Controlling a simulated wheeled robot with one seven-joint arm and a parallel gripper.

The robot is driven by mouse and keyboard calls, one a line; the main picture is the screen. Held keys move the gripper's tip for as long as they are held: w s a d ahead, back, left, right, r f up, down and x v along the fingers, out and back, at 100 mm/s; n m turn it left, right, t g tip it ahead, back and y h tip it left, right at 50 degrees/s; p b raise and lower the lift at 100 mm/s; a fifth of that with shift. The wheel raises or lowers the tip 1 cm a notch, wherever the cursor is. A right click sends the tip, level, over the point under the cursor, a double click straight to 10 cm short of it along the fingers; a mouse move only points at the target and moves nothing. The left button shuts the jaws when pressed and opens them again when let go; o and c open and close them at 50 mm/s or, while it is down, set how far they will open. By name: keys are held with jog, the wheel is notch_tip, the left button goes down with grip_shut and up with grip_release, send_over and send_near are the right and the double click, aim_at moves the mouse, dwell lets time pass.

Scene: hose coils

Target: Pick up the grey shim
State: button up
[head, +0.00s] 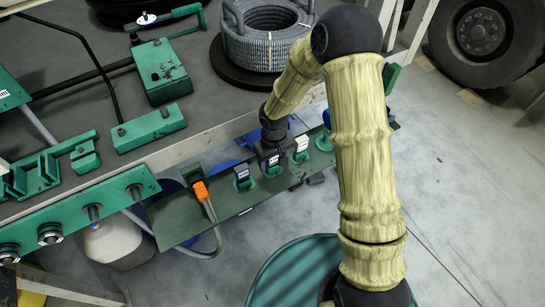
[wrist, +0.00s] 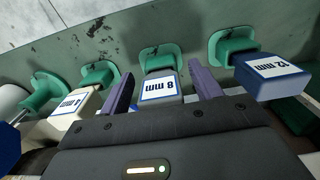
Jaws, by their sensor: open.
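The grey shim (wrist: 160,101) is a pale grey block with a blue-framed white label reading "8 mm", upside down in the wrist view. It stands at a green holder on the green rail. My gripper (wrist: 161,84) is open, with one purple finger on each side of the shim. There appears to be a gap on both sides, and I see no clear contact. The shim's lower part is hidden behind the gripper body. In the head view my gripper (head: 270,162) is over the rail and covers most of the shim.
A whitish "4 mm" block (wrist: 75,107) and a dark blue "12 mm" block (wrist: 270,75) stand close on either side. A grey hose coil (head: 262,45) lies behind.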

dwell(0.4)
jog(key=c, duration=1.1)
jog(key=shift+r, duration=0.15)
notch_tip(320, 180, up, 10)
jog(key=shift+f+b, duration=0.1)
jog(key=shift+b, duration=0.3)
